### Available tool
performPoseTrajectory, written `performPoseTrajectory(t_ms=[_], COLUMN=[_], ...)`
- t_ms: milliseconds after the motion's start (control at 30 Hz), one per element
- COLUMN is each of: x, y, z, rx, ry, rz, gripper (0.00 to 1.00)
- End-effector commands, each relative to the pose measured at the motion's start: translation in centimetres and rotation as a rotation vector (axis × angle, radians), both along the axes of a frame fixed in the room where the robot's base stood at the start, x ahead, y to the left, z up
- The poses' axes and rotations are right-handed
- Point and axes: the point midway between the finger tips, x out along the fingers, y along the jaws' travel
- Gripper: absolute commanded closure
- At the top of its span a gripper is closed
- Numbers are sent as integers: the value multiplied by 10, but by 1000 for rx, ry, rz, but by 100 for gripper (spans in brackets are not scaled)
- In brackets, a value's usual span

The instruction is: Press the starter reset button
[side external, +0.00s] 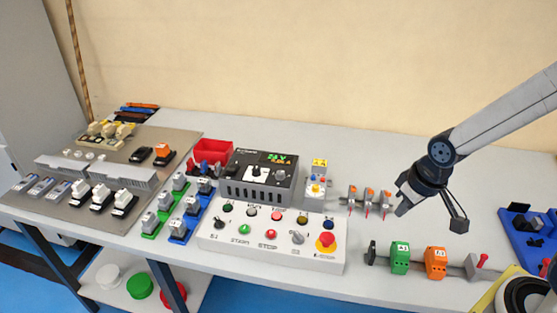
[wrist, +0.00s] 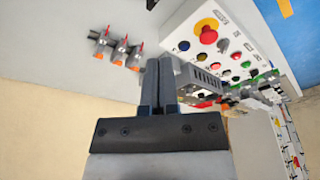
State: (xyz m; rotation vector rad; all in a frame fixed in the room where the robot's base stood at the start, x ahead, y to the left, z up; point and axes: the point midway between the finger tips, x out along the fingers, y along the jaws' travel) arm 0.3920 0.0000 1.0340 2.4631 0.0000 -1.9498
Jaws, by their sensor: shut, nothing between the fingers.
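A small grey starter-like device (side external: 316,184) with a yellow top and small coloured parts on its front stands right of the black power unit in the side view. Its reset button is too small to make out surely. In the wrist view I cannot make the device out; my fingers may cover it. My gripper (side external: 403,207) is shut and empty, in the air right of the device and apart from it. Its closed fingers also show in the wrist view (wrist: 158,65).
A white control box (side external: 215,236) with several buttons and a red mushroom stop (side external: 326,241) stands in front. Several orange-and-grey clamps (side external: 370,199) stand between my gripper and the device. Green (side external: 400,257) and orange (side external: 435,262) blocks sit on a rail in front.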

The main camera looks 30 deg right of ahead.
Motion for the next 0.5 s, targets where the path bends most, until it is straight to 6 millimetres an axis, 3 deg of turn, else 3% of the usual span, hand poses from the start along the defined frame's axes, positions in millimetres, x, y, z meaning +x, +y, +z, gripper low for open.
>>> performPoseTrajectory(t_ms=[267,500], x=[16,64], y=[-1,-3], z=[0,1], rx=[-8,-37], ry=[-25,-99], rz=[30,123], gripper=[100,100])
